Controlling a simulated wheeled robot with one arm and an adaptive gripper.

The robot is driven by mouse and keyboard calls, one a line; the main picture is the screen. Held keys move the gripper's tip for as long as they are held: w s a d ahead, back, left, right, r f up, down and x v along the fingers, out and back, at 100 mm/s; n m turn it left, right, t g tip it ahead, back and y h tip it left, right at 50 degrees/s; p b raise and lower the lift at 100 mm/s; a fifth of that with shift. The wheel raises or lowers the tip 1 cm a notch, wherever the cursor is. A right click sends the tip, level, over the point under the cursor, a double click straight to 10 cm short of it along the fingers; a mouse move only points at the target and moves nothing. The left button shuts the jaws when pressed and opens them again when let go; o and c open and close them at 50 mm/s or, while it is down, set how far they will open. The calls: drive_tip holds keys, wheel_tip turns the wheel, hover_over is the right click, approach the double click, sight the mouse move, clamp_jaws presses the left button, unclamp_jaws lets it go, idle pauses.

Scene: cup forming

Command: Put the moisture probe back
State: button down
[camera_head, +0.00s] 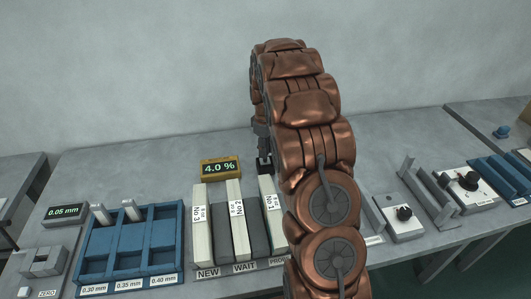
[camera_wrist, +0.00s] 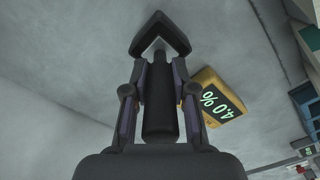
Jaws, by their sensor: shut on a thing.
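The moisture probe shows as a black cylinder (camera_wrist: 160,112) in the wrist view, between the two fingers of my gripper (camera_wrist: 160,75). My gripper is shut on it. Just beyond its far end is a dark angular holder (camera_wrist: 178,40) with a pale middle; I cannot tell whether the probe's tip is inside it or short of it. In the head view my gripper (camera_head: 262,140) points down at the back of the table, and the probe is too small and dark to make out there. A yellow moisture meter (camera_head: 220,168) reading 4.0 % stands left of my gripper; it also shows in the wrist view (camera_wrist: 211,84).
Long blocks lie in a rack (camera_head: 241,267) marked NEW and WAIT, in front of my gripper. A blue tray (camera_head: 130,267) with thickness labels is at left, beside a 0.05 mm display (camera_head: 64,214). My arm hides part of the table.

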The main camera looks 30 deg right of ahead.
drive_tip(key=shift+f, duration=1.3)
drive_tip(key=shift+f, duration=0.1)
drive_tip(key=c, duration=0.9)
unclamp_jaws()
drive_tip(key=shift+c, duration=0.2)
